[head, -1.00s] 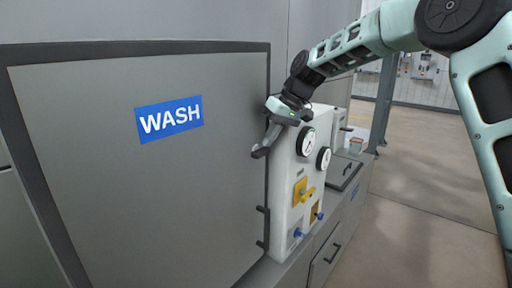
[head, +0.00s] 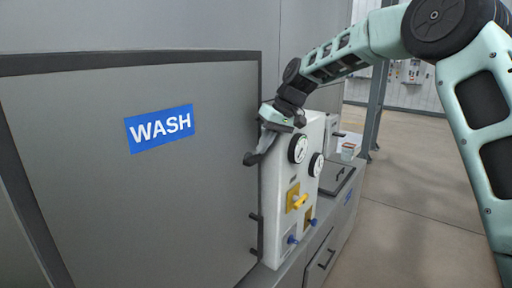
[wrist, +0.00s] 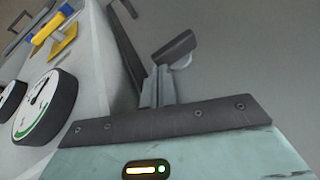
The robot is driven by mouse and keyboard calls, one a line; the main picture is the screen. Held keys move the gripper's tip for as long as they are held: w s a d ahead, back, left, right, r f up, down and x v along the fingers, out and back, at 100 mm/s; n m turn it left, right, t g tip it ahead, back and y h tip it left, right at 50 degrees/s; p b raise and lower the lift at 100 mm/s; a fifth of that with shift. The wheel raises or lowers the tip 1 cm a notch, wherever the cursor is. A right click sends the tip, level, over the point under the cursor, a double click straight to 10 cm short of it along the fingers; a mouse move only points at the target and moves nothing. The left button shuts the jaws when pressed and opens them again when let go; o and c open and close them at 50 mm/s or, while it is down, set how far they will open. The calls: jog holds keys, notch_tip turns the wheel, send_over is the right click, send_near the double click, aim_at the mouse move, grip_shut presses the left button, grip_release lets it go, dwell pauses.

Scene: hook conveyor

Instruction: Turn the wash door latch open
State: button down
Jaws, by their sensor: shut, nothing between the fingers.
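The grey wash door (head: 80,190) with a blue WASH sign (head: 160,129) fills the left of the head view and looks closed. A short dark lever, seemingly the latch (head: 250,159), is at its right edge. In the wrist view the latch (wrist: 176,46) lies slanted, with a pale round base partly behind it. The fingers partly hide the latch's surroundings in the head view.
Small dark brackets (head: 255,217) stick out at the door's right edge. Open floor (head: 400,230) lies to the right.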

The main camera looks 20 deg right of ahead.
jog(key=w+d+r+b, duration=0.1)
jog(key=d+r, duration=0.7)
jog(key=shift+w+r+b, duration=0.25)
jog(key=shift+b, duration=0.15)
dwell(0.3)
jog(key=s+a+f+n+g+h+b, duration=0.1)
jog(key=s+a+f+b, duration=0.2)
jog(key=s+a+f, duration=0.55)
jog(key=s+a+f+n+g+h+b, duration=0.1)
jog(key=s+a+f+b, duration=0.3)
jog(key=s+a, duration=0.6)
jog(key=s+d+f+n+h+b, duration=0.1)
jog(key=s+f, duration=0.7)
jog(key=s, duration=0.4)
jog(key=s+d+f+h+b, duration=0.1)
jog(key=s+d+f+b, duration=0.1)
jog(key=s+f, duration=0.6)
jog(key=s, duration=0.4)
jog(key=shift+s+n, duration=0.4)
